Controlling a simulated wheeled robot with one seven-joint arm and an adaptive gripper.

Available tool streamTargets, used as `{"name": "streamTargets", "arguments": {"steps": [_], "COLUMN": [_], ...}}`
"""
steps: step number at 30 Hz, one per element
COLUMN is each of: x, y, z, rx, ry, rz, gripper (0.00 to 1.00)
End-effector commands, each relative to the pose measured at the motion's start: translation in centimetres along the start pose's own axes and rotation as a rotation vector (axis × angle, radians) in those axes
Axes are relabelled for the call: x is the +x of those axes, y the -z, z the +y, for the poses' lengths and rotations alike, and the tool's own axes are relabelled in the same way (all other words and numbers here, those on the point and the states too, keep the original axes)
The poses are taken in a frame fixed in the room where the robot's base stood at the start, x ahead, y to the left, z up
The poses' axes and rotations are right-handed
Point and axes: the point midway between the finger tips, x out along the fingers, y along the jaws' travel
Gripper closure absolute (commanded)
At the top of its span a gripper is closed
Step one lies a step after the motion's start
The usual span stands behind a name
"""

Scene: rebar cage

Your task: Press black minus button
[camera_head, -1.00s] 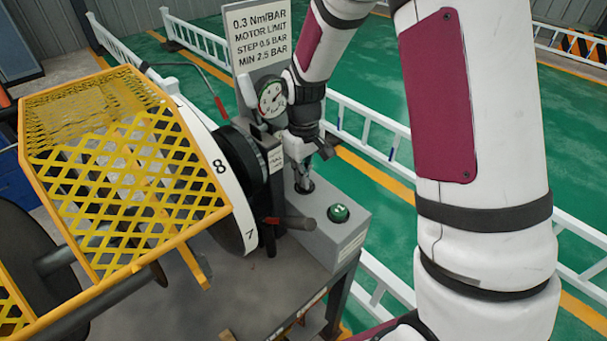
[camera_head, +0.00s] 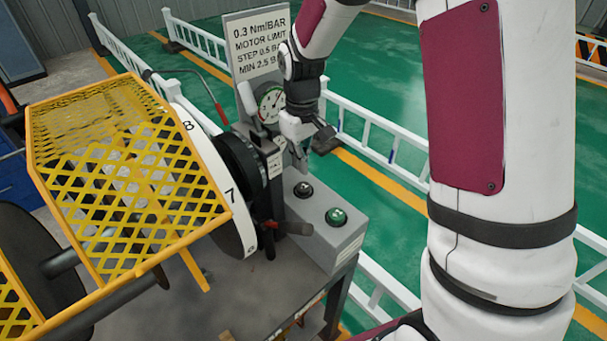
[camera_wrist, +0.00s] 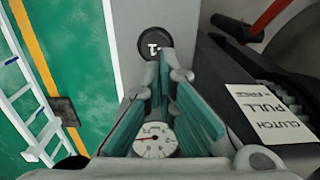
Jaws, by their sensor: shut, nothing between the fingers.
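The black button (camera_head: 303,189) sits on top of the grey control box, to the left of the green button (camera_head: 337,216). In the wrist view the black button (camera_wrist: 155,43) shows a light mark, partly covered at its lower edge by my fingertips. My gripper (camera_head: 302,166) is shut and empty, pointing down above the black button, with a visible gap in the head view. Its closed fingertips also show in the wrist view (camera_wrist: 163,72).
A pressure gauge (camera_head: 270,103) and a motor limit sign (camera_head: 259,45) stand behind the box. A red-handled lever (camera_head: 290,228) lies at its left. A numbered white wheel (camera_head: 226,190) and yellow mesh guard (camera_head: 120,170) are further left. White railings run behind.

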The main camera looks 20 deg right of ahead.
Motion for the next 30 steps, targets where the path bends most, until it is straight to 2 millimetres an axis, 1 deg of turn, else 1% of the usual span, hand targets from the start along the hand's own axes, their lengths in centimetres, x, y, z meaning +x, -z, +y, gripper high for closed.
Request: {"name": "streamTargets", "arguments": {"steps": [1, 3, 6, 10, 15, 30], "x": [-1.1, -2.5, -4.0, -5.4, -6.0, -6.0], "y": [0.2, 0.2, 0.1, 0.1, 0.0, 0.0], "z": [0.1, 0.1, 0.1, 0.1, 0.1, 0.1], "rx": [0.001, 0.002, 0.002, 0.002, 0.002, 0.001], "ry": [-0.002, -0.002, -0.001, -0.001, 0.0, 0.0], "rz": [0.005, 0.005, 0.003, 0.002, -0.001, 0.0], "gripper": [1.0, 1.0, 1.0, 1.0, 1.0, 1.0]}}
